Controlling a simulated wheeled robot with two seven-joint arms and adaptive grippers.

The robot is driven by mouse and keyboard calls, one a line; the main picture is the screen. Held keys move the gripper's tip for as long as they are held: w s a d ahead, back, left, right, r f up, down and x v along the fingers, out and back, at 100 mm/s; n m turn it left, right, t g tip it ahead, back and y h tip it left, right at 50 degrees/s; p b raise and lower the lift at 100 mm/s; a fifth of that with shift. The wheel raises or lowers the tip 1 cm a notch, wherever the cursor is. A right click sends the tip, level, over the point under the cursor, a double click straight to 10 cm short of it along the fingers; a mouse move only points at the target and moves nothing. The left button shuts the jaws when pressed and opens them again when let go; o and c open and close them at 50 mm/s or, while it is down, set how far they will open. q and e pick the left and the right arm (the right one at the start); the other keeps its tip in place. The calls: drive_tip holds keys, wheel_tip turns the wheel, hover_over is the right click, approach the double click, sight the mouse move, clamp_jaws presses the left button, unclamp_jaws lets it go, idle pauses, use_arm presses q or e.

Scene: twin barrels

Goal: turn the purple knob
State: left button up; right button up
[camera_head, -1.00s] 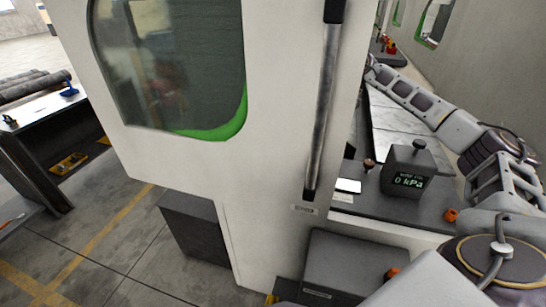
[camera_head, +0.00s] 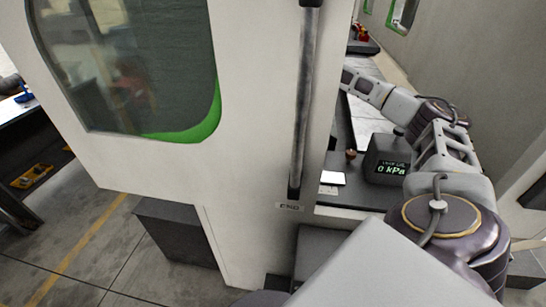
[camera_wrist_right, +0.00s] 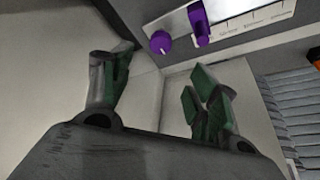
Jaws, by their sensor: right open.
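The purple knob (camera_wrist_right: 160,42) is round and shows in the right wrist view, on the lower left of a light control panel (camera_wrist_right: 235,24). A taller purple control (camera_wrist_right: 199,27) stands just to its right. My right gripper (camera_wrist_right: 163,82) is open and empty, its fingers spread below the knob in the picture and apart from it. In the head view my right arm (camera_head: 395,105) reaches away along the bench, and its gripper is hidden behind the tall white machine. The knob does not show there. My left gripper is not in view.
The white machine (camera_head: 150,175) with a dark window fills the middle of the head view. A dark box with a kPa display (camera_head: 385,165) stands on the bench beside my right arm. A ribbed grey part (camera_wrist_right: 297,105) is at the right of the wrist view.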

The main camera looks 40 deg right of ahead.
drive_tip(key=shift+p+x, duration=0.8)
drive_tip(key=shift+x, duration=5.95)
drive_tip(key=c, duration=1)
